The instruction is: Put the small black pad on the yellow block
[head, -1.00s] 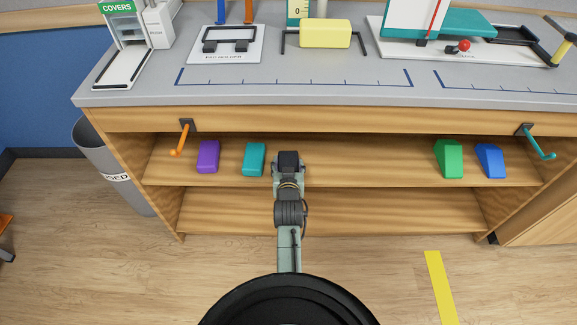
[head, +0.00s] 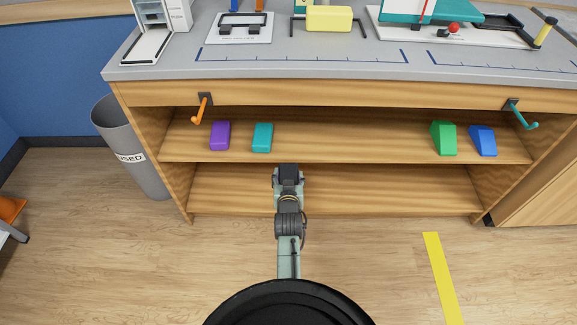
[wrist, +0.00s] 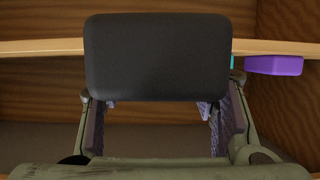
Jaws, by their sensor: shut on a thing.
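A small black pad (wrist: 158,57) fills the upper middle of the wrist view, held between the fingers of my gripper (wrist: 160,105). In the head view my gripper (head: 288,178) is in front of the lower shelf, with the dark pad (head: 288,171) at its end. The yellow block (head: 329,18) sits on the grey benchtop at the top of the head view, between black bars. My gripper is lower than the block and well apart from it. The fingertips are partly hidden behind the pad in the wrist view.
The benchtop's wooden front (head: 330,95) stands between my gripper and the block. Purple (head: 220,135), teal (head: 263,137), green (head: 444,138) and blue (head: 483,140) pieces lie on the upper shelf. Orange (head: 202,108) and teal (head: 522,115) hooks stick out. A grey bin (head: 130,145) stands left.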

